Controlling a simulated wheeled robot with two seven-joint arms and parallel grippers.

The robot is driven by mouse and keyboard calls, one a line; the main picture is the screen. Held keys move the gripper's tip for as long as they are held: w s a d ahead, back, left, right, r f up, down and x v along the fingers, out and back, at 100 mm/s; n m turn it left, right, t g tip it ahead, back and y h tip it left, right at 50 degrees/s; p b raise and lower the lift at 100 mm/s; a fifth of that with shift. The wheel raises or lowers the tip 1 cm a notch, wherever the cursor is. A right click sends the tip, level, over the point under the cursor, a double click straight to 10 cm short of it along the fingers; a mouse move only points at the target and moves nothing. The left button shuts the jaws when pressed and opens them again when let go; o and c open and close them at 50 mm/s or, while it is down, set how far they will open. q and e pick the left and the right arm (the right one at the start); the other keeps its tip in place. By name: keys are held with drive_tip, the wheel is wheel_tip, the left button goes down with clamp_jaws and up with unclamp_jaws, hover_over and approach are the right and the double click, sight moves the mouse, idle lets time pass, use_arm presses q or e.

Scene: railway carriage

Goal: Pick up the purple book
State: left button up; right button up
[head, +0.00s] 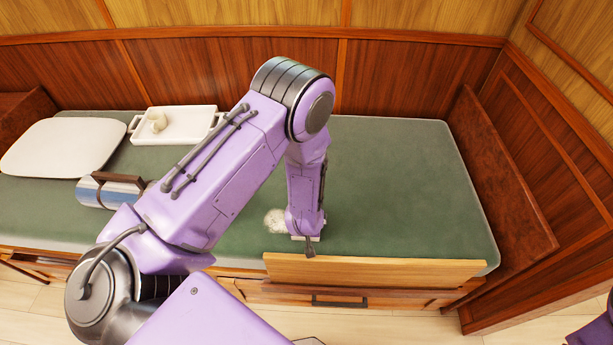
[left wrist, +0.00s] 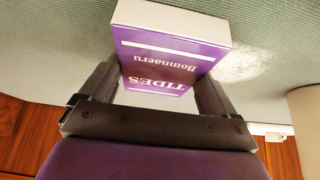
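The purple book (left wrist: 165,60) shows in the left wrist view, with white lettering on its cover and a white page edge. It is on the green seat, in front of my left gripper (left wrist: 160,72). The two dark fingers are wide apart, one towards each side of the book; I cannot tell whether either touches it. In the head view my left gripper (head: 306,236) points down near the seat's front edge, and my arm hides the book. My right gripper is out of view.
The green seat (head: 400,190) is clear to the right. A pale speckled patch (head: 274,221) is beside the gripper. To the left are a metal cylinder (head: 92,193), a white cushion-like slab (head: 60,147) and a white tray (head: 190,130) holding a cream object. A wooden board (head: 380,271) edges the front.

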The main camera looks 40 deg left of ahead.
use_arm(q)
drive_tip(key=c, duration=0.5)
